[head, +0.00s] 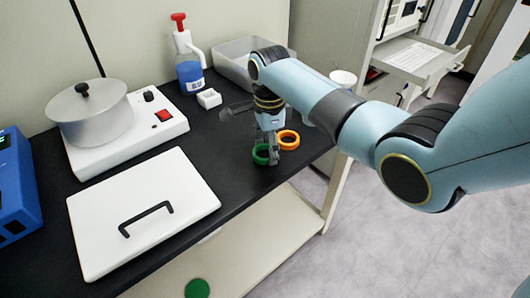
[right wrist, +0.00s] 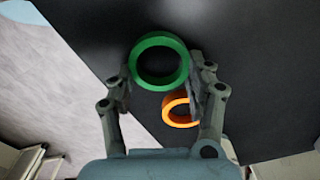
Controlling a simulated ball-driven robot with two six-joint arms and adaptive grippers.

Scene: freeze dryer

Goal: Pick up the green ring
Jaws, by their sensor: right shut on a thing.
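The green ring (head: 261,154) is at the right part of the black bench top, left of an orange ring (head: 288,139). My right gripper (head: 273,158) points down at it and is shut on the green ring. In the right wrist view the green ring (right wrist: 159,38) lies between the two fingers of my right gripper (right wrist: 160,85). The orange ring (right wrist: 180,108) shows partly behind a finger there. I cannot tell whether the green ring still touches the bench. My left gripper is not in view.
A white lid with a black handle (head: 144,222) lies at the bench's front. A white hot plate with a pot (head: 92,112) stands at the left. A blue bottle (head: 189,72), small white block (head: 209,98) and grey bin (head: 232,60) stand at the back. The bench edge is close.

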